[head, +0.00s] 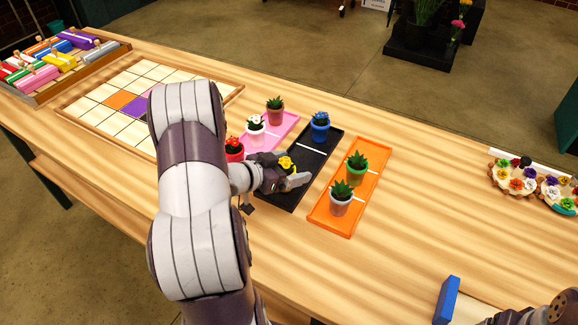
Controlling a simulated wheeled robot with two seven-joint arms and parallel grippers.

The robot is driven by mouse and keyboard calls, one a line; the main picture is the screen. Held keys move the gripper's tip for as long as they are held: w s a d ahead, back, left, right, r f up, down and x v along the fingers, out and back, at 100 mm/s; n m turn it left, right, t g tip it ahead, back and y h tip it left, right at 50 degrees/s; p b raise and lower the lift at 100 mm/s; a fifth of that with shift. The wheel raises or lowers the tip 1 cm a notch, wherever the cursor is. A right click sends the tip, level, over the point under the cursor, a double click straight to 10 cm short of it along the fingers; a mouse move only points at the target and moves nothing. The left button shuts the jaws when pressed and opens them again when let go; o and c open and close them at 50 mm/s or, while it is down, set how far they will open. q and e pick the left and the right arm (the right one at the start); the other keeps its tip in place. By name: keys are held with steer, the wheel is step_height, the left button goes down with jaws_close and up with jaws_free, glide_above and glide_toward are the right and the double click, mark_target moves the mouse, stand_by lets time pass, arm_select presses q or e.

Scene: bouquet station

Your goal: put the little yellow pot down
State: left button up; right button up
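I cannot tell whether the pot touches the tray. A blue pot (320,127) with a plant stands in the tray's back half. My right gripper (562,307) shows only partly at the bottom right corner, and its fingers cannot be made out.
A pink tray (282,132) with small pots and a red pot (234,155) lie left of the black tray. An orange tray (369,192) with two pots lies right. Right-middle table is clear.

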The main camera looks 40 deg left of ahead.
arm_select(q)
steer(key=shift+r, duration=0.3)
steer(key=p+v, duration=0.1)
steer(key=v, duration=1.1)
